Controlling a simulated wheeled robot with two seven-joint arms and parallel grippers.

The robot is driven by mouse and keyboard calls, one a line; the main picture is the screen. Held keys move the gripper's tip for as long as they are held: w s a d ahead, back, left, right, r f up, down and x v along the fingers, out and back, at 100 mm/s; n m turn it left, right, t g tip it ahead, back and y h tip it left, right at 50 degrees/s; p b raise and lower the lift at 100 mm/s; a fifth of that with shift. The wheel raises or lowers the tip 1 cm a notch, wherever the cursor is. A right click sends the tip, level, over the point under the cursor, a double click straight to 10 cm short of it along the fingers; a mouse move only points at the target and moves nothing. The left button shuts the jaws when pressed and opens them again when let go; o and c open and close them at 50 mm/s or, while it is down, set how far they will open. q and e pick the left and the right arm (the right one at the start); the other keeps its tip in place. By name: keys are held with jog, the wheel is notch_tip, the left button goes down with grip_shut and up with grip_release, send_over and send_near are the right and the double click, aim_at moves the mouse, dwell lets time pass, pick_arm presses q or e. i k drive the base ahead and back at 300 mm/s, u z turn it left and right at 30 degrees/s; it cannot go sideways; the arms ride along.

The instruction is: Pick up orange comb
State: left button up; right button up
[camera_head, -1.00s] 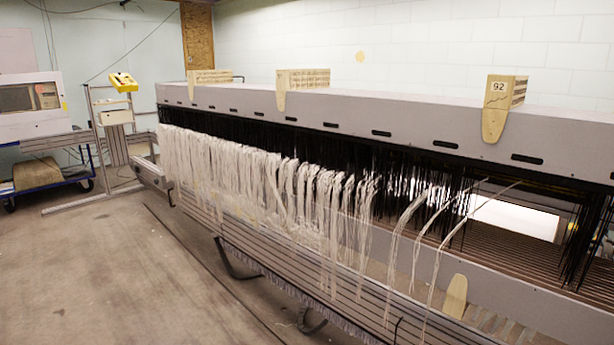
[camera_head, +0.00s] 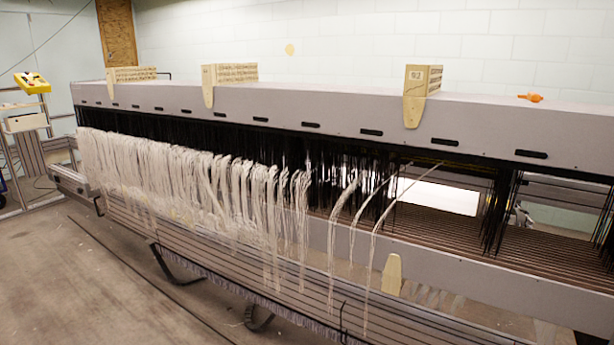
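A small orange object (camera_head: 530,97), which looks like the orange comb, lies on the top of the long grey beam (camera_head: 330,108) near its right part. It is small at this distance, and its teeth cannot be made out. Nothing touches it except the beam top. Neither my left nor my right gripper is in the head view.
Wooden blocks stand along the beam top, the nearest (camera_head: 423,80) left of the orange object. Pale yarn bundles (camera_head: 190,175) and black cords hang below the beam. A lower slatted rail (camera_head: 240,255) runs in front. Open floor (camera_head: 60,290) lies at left.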

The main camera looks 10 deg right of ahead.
aim_at(535, 97)
jog(key=z, duration=0.4)
jog(key=k, duration=0.45)
jog(key=z, duration=1.75)
jog(key=i, duration=0.3)
jog(key=z, duration=0.85)
jog(key=i, duration=0.85)
jog(key=z, duration=0.5)
